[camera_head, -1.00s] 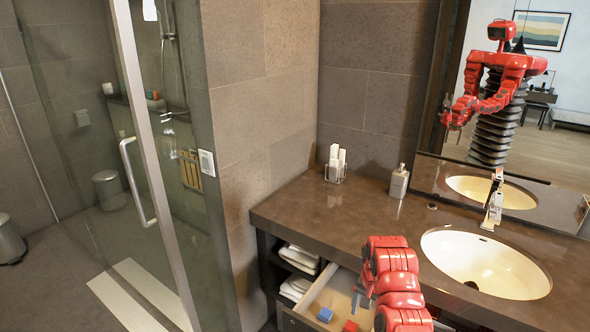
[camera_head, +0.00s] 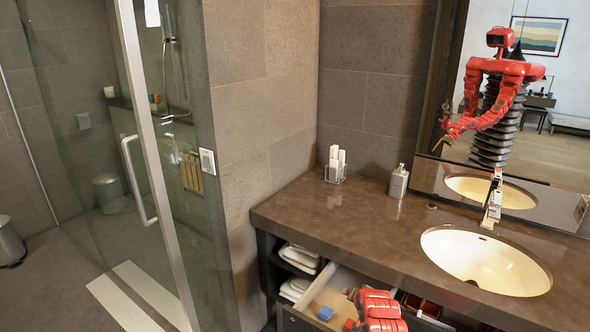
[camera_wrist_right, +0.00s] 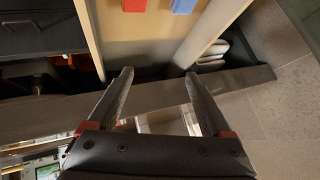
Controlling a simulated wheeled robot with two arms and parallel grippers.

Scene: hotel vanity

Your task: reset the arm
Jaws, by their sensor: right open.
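My red right arm shows at the bottom edge of the head view, over the open drawer (camera_head: 326,291); its fingertips cannot be made out there. In the right wrist view my right gripper (camera_wrist_right: 160,82) is open and empty, its two dark fingers spread apart near the drawer's front edge. A blue block (camera_head: 325,313) and a red block (camera_head: 349,325) lie in the drawer. The red block (camera_wrist_right: 134,5) and blue block (camera_wrist_right: 183,6) also show at the top of the wrist view, beyond the fingers. My left gripper is not seen directly.
The brown counter (camera_head: 330,222) holds a soap dispenser (camera_head: 399,182), a rack with white items (camera_head: 336,165), and a sink (camera_head: 485,262) with a faucet (camera_head: 491,207). Folded towels (camera_head: 299,258) fill shelves left of the drawer. A glass shower door (camera_head: 150,170) stands at the left.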

